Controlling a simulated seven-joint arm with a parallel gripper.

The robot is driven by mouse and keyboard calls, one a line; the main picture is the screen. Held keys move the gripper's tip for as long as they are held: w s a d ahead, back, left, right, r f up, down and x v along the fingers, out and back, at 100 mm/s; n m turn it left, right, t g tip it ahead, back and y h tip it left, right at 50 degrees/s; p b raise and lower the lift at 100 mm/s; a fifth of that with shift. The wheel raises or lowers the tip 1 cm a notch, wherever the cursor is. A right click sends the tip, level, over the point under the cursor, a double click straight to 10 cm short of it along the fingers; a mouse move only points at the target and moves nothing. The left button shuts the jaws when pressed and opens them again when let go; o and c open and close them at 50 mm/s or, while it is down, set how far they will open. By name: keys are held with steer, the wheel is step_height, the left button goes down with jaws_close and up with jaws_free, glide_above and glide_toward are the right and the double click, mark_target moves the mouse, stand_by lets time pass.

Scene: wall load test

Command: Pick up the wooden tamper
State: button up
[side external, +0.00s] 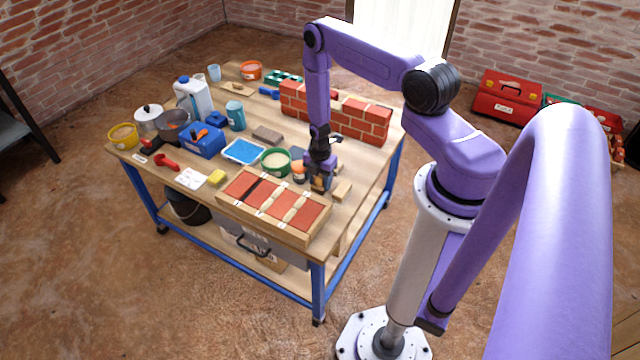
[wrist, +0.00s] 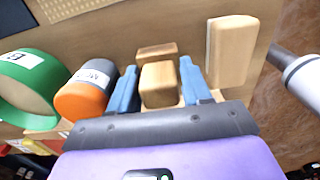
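My gripper (side external: 321,184) points down at the table's right part, behind the brick-filled wooden frame. In the wrist view my gripper's (wrist: 159,72) two blue fingers stand on either side of a light wooden piece, which looks like the wooden tamper (wrist: 158,84). A darker wooden part (wrist: 157,51) shows just beyond it; I cannot tell whether the two are joined. The fingers are very close to its sides, and I cannot tell whether they touch. The tamper is mostly hidden by my gripper in the side view.
A separate wooden block (wrist: 232,50) lies right of the fingers. An orange-and-grey container (wrist: 86,90) and a green roll-like container (wrist: 28,88) stand to the left. The wooden frame with bricks (side external: 272,207) is in front; a brick wall (side external: 336,115) stands behind.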

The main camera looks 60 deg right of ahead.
steer(key=shift+r, duration=0.15)
steer(key=shift+r, duration=0.6)
steer(key=s+a+r, duration=0.5)
steer(key=s+r, duration=0.6)
steer(key=s, duration=0.1)
steer(key=shift+s+a+r, duration=0.25)
steer(key=shift+s+a, duration=0.1)
steer(key=shift+a, duration=0.05)
